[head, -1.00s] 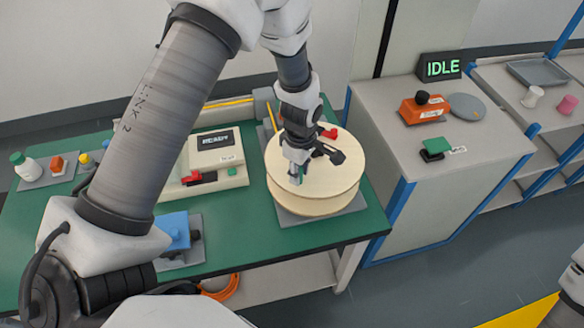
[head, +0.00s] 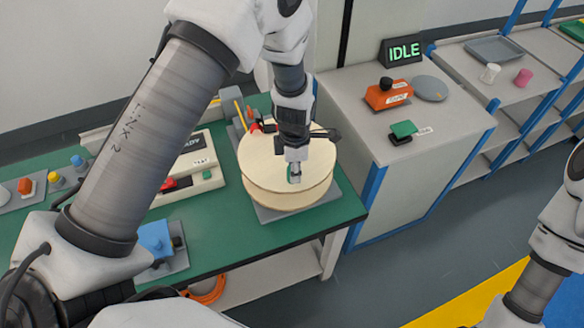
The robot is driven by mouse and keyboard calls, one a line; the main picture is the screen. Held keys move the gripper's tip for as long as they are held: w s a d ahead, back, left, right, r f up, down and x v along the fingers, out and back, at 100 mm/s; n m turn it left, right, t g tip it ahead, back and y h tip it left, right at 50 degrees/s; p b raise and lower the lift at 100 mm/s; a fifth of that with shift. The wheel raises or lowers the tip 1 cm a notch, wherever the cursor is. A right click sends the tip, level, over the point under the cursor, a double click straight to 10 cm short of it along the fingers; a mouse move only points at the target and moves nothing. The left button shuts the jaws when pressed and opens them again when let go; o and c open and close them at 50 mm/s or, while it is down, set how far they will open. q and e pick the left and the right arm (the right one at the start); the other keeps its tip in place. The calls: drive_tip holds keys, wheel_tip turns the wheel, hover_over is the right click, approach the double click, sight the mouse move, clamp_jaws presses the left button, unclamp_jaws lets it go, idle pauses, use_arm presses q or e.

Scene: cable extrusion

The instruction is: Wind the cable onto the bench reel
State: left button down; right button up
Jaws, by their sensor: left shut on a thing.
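The bench reel (head: 258,172), a pale round drum with two flanges, sits on a grey plate on the green bench. My left gripper (head: 294,177) comes down over the reel's top, a little toward the front of its middle. It is shut on a small greenish handle on the reel, mostly hidden by the fingers. A red part (head: 254,127) shows at the reel's back left edge. An orange cable coil (head: 208,291) lies on the shelf under the bench, partly hidden by my arm. My right arm shows at the right edge, its gripper out of frame.
A tester box (head: 207,180) stands left of the reel, partly behind my left arm. A blue block (head: 156,238) is at the bench front. The grey cabinet to the right holds an IDLE display (head: 403,51), an orange device (head: 388,96) and a green button (head: 404,129).

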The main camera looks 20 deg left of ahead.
use_arm(q)
drive_tip(key=shift+s+f, duration=0.25)
drive_tip(key=shift+s, duration=0.05)
drive_tip(key=c, duration=0.9)
unclamp_jaws()
drive_tip(key=shift+o, duration=0.2)
drive_tip(key=shift+w, duration=0.2)
wheel_tip(320, 180, up, 12)
